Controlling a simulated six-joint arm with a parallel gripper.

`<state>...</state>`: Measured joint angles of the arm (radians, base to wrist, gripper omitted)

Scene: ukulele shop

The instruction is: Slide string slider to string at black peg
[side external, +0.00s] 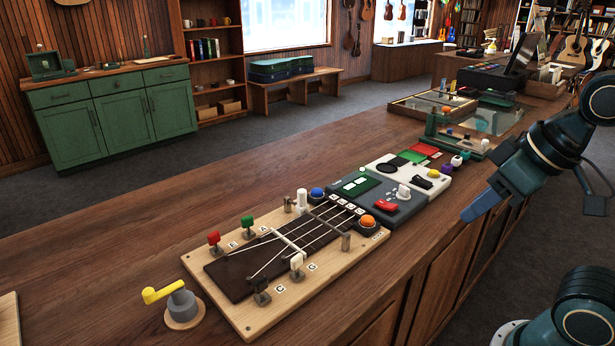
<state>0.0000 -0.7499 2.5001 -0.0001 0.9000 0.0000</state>
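A light wooden board (340,277) lies on the counter with a dark fretboard (232,275) and several pale strings. A black peg (261,283) stands at its near left edge, beside a white peg (297,261). A red peg (213,239) and a green peg (247,222) stand along the far edge. A pale bar (290,241) lies across the strings; I cannot tell whether it is the string slider. My gripper (472,212) hangs right of the board, apart from it, with its blue fingers pointing down-left. Their opening is not clear from this side.
A yellow-handled crank (165,292) stands left of the board. Blue (317,193) and orange (367,221) buttons sit at the board's right end. A grey panel (405,207) with controls lies beyond. The counter (120,245) is clear behind the board.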

